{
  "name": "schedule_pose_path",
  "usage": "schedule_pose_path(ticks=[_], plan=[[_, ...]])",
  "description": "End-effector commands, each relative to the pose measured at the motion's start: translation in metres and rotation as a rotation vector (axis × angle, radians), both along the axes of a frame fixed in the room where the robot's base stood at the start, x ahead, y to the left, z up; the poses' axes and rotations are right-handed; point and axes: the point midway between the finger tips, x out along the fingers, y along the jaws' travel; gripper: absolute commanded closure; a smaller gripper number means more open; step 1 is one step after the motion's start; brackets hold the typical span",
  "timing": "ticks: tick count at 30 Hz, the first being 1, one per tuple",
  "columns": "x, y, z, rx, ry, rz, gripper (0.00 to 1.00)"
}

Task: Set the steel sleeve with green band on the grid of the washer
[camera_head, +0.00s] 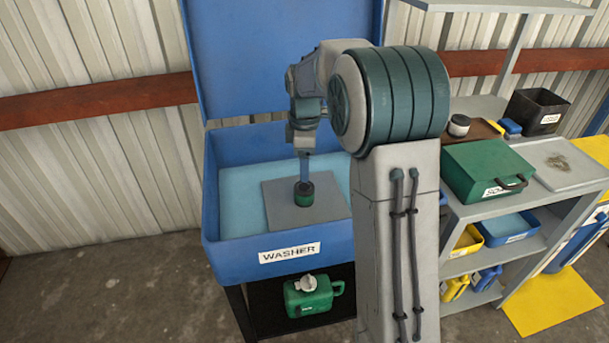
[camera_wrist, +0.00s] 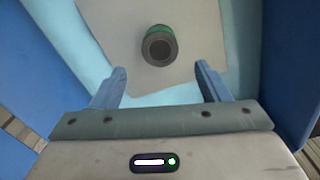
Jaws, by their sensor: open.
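The steel sleeve with green band (camera_head: 304,195) stands upright on the grey grid plate (camera_head: 281,213) inside the blue washer (camera_head: 228,252). In the wrist view the sleeve (camera_wrist: 159,46) shows its dark open end and green band, resting on the pale plate (camera_wrist: 110,40). My gripper (camera_wrist: 163,75) is open, with its two blue fingers apart and nothing between them. The sleeve lies beyond the fingertips, roughly centred between them. In the head view my gripper (camera_head: 304,175) is just above or beside the sleeve; the exact gap is hard to tell.
The washer's raised blue lid (camera_head: 285,55) stands behind, and its walls surround the plate. A green jug (camera_head: 312,296) sits on the shelf below. To the right, shelving holds a green case (camera_head: 487,170), a black bin (camera_head: 536,111) and a grey tray (camera_head: 562,163).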

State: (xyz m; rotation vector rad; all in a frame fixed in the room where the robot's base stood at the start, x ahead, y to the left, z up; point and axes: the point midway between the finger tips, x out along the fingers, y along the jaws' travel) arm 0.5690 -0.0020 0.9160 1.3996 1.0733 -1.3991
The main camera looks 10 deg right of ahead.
Motion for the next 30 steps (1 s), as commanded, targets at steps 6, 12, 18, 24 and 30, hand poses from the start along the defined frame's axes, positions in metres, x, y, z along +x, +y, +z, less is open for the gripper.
schedule_pose_path(ticks=[6, 12, 18, 24, 30], plan=[[0.0, 0.0, 0.025, 0.001, -0.001, -0.002, 0.31], [-0.03, 0.001, 0.042, 0.0, -0.023, -0.136, 0.31], [-0.103, 0.002, 0.059, 0.016, -0.073, -0.476, 0.31], [-0.182, 0.004, 0.056, 0.056, -0.118, -0.838, 0.31], [-0.245, 0.004, 0.04, 0.106, -0.145, -1.139, 0.31]])
